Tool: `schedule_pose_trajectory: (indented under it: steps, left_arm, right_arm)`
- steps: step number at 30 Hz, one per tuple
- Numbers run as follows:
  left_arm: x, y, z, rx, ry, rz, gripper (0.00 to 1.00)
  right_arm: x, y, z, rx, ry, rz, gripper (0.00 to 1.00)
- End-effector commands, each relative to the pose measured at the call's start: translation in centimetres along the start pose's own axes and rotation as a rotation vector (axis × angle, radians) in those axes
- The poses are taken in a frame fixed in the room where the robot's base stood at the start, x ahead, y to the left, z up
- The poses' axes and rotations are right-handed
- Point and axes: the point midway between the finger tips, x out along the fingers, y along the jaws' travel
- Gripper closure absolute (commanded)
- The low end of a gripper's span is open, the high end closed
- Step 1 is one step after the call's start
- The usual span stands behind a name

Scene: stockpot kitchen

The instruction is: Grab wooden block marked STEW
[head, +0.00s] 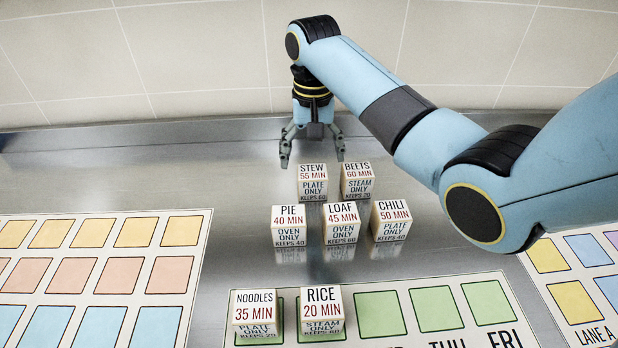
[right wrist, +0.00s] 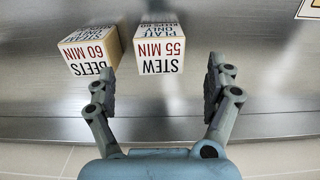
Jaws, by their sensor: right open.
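The STEW block (head: 312,184) is a pale block with red and dark lettering, standing upright at the back left of the block group in the head view. My right gripper (head: 312,160) is open just behind it, with its fingers pointing down. In the right wrist view, the STEW block (right wrist: 158,58) lies ahead, between the lines of the two open fingers (right wrist: 160,88). Nothing is between the fingertips. The BEETS block (right wrist: 90,50) stands close beside it, near one finger. My left gripper is not in view.
BEETS (head: 357,182) stands right of STEW. PIE (head: 289,227), LOAF (head: 341,224) and CHILI (head: 390,222) stand in front. NOODLES (head: 255,314) and RICE (head: 321,310) stand on a day board with green squares (head: 380,314). The steel counter left of STEW is clear. A tiled wall (head: 190,55) rises behind.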

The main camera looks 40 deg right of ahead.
Motion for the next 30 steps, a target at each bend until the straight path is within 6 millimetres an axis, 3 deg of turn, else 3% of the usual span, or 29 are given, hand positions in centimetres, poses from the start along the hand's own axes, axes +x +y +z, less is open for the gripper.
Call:
schedule_pose_trajectory:
  steps: [8, 16, 25, 30]
  left_arm:
    - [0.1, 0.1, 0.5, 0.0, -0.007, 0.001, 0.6]
    - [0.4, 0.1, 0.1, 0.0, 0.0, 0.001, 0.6]
    - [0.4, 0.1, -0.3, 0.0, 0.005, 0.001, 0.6]
    - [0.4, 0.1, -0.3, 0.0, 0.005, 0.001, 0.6]
  right_arm:
    - [2.9, 0.0, 0.0, 0.0, 0.0, 0.0, 0.13]
    - [7.0, 0.0, 0.0, -0.001, -0.001, 0.001, 0.13]
    - [7.6, 0.0, -0.1, -0.001, 0.002, -0.001, 0.13]
    - [7.6, 0.0, -0.1, -0.001, 0.002, 0.0, 0.33]
